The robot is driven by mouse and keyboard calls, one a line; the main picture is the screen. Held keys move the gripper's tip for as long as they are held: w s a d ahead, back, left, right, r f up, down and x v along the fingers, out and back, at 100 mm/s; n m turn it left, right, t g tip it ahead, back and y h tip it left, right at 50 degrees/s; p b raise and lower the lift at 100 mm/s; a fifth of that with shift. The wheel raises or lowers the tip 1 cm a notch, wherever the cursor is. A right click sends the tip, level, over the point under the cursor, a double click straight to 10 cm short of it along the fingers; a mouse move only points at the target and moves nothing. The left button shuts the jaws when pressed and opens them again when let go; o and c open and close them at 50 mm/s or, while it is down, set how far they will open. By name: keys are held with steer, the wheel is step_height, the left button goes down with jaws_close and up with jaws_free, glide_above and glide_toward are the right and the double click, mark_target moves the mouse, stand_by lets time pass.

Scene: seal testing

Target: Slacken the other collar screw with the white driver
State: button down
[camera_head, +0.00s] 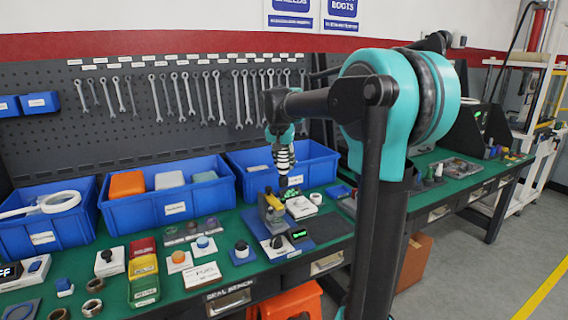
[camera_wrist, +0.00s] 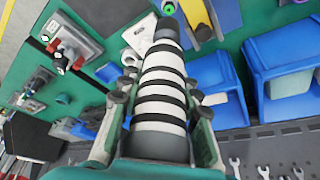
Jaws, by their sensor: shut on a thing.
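The white driver (camera_head: 284,158) has black bands and hangs point down in my gripper (camera_head: 281,138), above the green bench. In the wrist view the driver (camera_wrist: 161,88) lies between the two fingers of my gripper (camera_wrist: 160,100), which are shut on its banded handle. Its far end points toward a grey and yellow fixture (camera_wrist: 194,12). In the head view this fixture (camera_head: 270,207) stands on a blue base just below the driver. Whether the tip touches anything is hard to tell. The collar screws are too small or hidden to make out.
Blue bins (camera_head: 170,207) stand along the back of the bench under a pegboard of wrenches (camera_head: 190,97). A dark mat (camera_head: 328,227) lies right of the fixture.

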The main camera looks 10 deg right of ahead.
mark_target(285, 177)
steer(key=shift+f, duration=2.25)
steer(key=shift+f, duration=1)
steer(key=shift+r, duration=0.2)
stand_by(0.8)
steer(key=shift+r, duration=3.45)
